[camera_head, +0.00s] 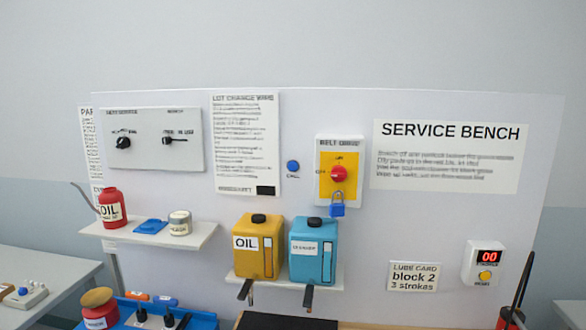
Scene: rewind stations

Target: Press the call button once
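The call button (293,166) is a small round blue button on the pale upright panel, with a small label reading CALL beneath it. It sits between the lot change sheet and the yellow switch plate, and nothing covers it. Whether it is pressed in cannot be told at this size. Neither of my grippers shows in the head view.
A red rotary switch (339,174) on a yellow plate, with a blue padlock (337,205), is right of the button. Yellow (256,258) and blue (313,262) jugs stand on a shelf below. A counter box (484,263) with a yellow button hangs at right.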

